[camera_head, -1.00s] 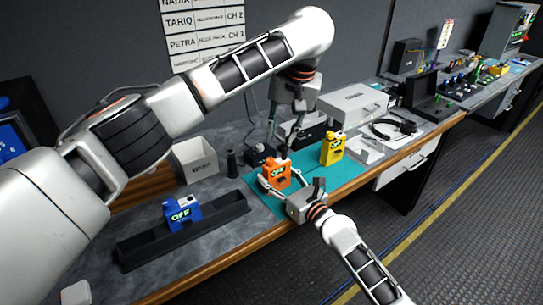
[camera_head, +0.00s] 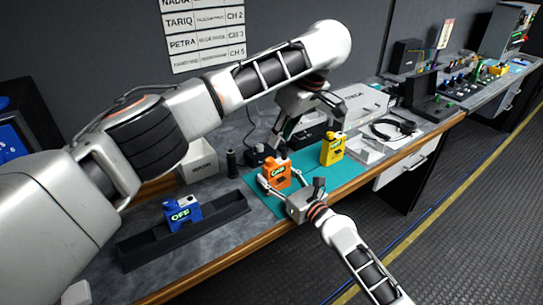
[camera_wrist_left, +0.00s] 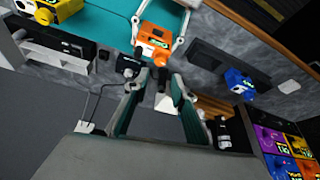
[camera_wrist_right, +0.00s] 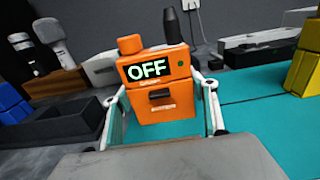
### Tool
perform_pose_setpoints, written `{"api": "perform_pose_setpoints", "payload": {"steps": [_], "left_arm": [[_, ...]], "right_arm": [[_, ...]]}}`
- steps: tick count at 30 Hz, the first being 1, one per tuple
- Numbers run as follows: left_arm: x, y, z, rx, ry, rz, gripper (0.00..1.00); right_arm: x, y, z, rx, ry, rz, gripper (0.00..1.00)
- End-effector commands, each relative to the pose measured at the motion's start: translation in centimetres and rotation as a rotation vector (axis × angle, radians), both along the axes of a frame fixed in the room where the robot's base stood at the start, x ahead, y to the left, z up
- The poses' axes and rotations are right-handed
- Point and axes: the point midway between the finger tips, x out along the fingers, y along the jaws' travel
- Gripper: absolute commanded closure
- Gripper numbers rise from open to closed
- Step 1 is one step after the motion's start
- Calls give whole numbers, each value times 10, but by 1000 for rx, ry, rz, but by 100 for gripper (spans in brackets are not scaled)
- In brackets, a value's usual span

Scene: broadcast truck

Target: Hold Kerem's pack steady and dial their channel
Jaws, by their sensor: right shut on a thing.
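The orange pack (camera_head: 277,174) stands upright on the teal mat (camera_head: 309,176). Its display reads OFF in the right wrist view, where the pack (camera_wrist_right: 160,100) shows an orange knob (camera_wrist_right: 130,44) and a dark antenna on top. Its small label is unreadable. My right gripper (camera_head: 279,184) is shut on the pack, one finger on each side. My left gripper (camera_head: 279,143) is above and behind the pack; in the left wrist view its fingers (camera_wrist_left: 160,80) are apart with nothing gripped, and the pack (camera_wrist_left: 154,42) lies beyond the tips.
A yellow pack (camera_head: 332,150) stands right on the mat. A blue pack (camera_head: 181,213) reading OFF sits in a black tray (camera_head: 236,209) at left. A wall list (camera_head: 205,40) gives names and channels; its bottom name is unclear. The table's front edge lies close to my right arm.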

Motion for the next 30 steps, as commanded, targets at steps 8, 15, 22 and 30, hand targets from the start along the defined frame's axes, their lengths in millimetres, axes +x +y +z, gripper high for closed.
{"api": "perform_pose_setpoints", "payload": {"steps": [8,15,22,30], "left_arm": [[14,16,-51,1,3,0,75],[22,24,-79,2,2,-1,75],[25,27,-87,1,1,-2,75],[24,27,-87,1,1,-2,93]], "right_arm": [[0,0,0,1,-1,0,69],[0,0,0,1,-1,0,69],[0,0,0,1,-1,0,69],[0,0,0,1,-1,0,69]]}}
